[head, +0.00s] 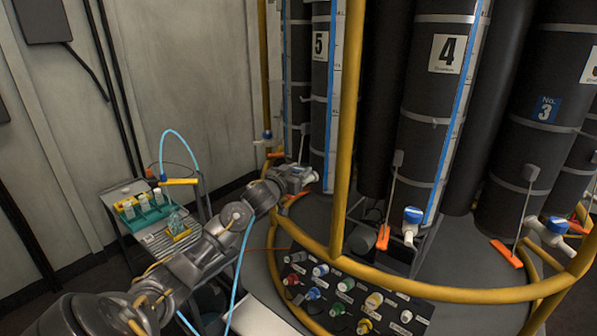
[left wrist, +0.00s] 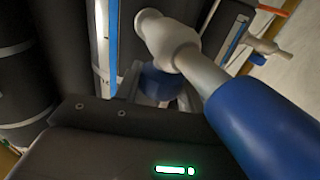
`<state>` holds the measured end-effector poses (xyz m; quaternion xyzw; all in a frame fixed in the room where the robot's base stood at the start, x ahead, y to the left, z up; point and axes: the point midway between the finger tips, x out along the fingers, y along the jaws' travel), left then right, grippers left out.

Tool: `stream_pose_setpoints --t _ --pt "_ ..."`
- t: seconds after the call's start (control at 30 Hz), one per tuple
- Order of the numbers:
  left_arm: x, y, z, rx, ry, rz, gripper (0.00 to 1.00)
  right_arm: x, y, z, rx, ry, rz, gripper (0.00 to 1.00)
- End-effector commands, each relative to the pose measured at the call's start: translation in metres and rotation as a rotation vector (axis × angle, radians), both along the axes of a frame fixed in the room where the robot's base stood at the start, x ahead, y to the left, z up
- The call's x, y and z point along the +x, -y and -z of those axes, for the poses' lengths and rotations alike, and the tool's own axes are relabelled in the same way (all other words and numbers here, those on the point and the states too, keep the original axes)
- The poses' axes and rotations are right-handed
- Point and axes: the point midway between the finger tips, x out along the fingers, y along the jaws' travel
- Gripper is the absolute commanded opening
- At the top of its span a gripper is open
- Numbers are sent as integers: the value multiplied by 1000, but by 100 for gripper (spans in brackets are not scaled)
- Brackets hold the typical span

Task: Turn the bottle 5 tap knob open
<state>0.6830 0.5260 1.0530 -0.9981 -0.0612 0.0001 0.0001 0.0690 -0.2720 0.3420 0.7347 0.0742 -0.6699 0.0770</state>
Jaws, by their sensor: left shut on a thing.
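Bottle 5 (head: 319,60) is a tall black cylinder with a white "5" label and a blue level tube at the back left. My left gripper (head: 300,180) is at its foot, over the tap, and hides most of it. In the left wrist view the pale tap body (left wrist: 170,42) is close ahead. The blue tap knob (left wrist: 160,84) lies just beyond the dark gripper housing, and my left gripper (left wrist: 158,98) is shut on it; its fingers are partly hidden. A large blue cylinder (left wrist: 262,122) on a pale stem fills the right side. My right gripper is not in view.
A yellow rail (head: 347,130) stands beside the left gripper and curves around the front. Bottle 4 (head: 440,90) and its blue-knobbed tap (head: 412,216) are to the right. A panel of colored connectors (head: 345,290) sits below. A cart (head: 150,230) with vials stands left.

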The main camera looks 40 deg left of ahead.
Motion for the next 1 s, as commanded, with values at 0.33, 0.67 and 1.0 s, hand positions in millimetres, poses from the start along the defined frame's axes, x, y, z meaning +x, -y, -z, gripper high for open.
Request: stream_pose_setpoints --t 0.33,0.67,1.0 --pt "0 2 1 -5 2 -74 16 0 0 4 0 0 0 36" --pt "1 4 2 -10 -1 -327 16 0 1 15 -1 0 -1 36" --pt "2 4 -3 -6 -5 -607 16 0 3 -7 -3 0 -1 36"
